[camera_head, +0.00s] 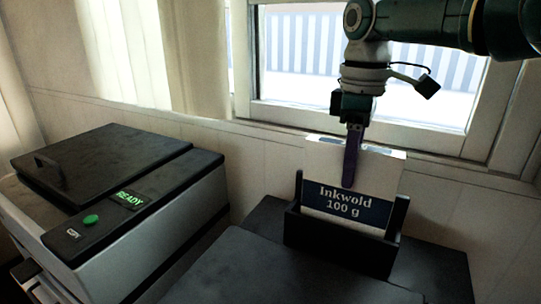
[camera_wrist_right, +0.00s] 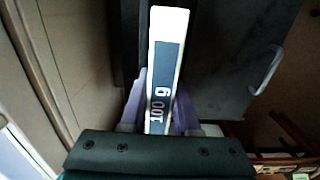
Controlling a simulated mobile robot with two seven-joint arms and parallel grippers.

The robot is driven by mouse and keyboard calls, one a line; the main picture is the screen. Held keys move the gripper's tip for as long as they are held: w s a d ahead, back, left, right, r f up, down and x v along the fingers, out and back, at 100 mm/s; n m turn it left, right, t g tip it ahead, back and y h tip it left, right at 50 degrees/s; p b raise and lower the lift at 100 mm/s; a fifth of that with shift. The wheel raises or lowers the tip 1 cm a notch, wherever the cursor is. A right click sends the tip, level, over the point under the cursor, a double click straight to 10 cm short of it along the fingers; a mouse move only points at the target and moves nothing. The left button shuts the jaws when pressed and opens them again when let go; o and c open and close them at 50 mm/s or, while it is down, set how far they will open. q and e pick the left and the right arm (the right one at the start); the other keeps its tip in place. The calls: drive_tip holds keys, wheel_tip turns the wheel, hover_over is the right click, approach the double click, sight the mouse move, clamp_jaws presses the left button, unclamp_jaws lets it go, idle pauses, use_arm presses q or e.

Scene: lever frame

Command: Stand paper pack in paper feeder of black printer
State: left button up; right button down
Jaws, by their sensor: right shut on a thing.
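The paper pack (camera_head: 323,172) is a white block with a dark blue band reading "Inkwold 100 g". It stands nearly upright in the black paper feeder (camera_head: 340,250) at the back of the black printer (camera_head: 250,275). Its lower edge is hidden behind the feeder's front wall, so I cannot tell whether it touches the bottom. My right gripper (camera_head: 352,165) points down from above, shut on the pack's upper part, one purple finger across its front face. In the right wrist view the pack (camera_wrist_right: 168,70) sits between the two fingers. My left gripper is not in view.
A second machine (camera_head: 120,205), grey with a black top, a green button and a "READY" display, stands at the left. The window (camera_head: 300,55) and wall lie close behind the feeder. A pale curved handle (camera_wrist_right: 268,70) shows in the right wrist view.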

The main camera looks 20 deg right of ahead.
drive_tip(key=shift+f, duration=0.1)
drive_tip(key=c, duration=0.6)
unclamp_jaws()
drive_tip(key=shift+o, duration=0.2)
wheel_tip(320, 180, up, 10)
idle(0.3)
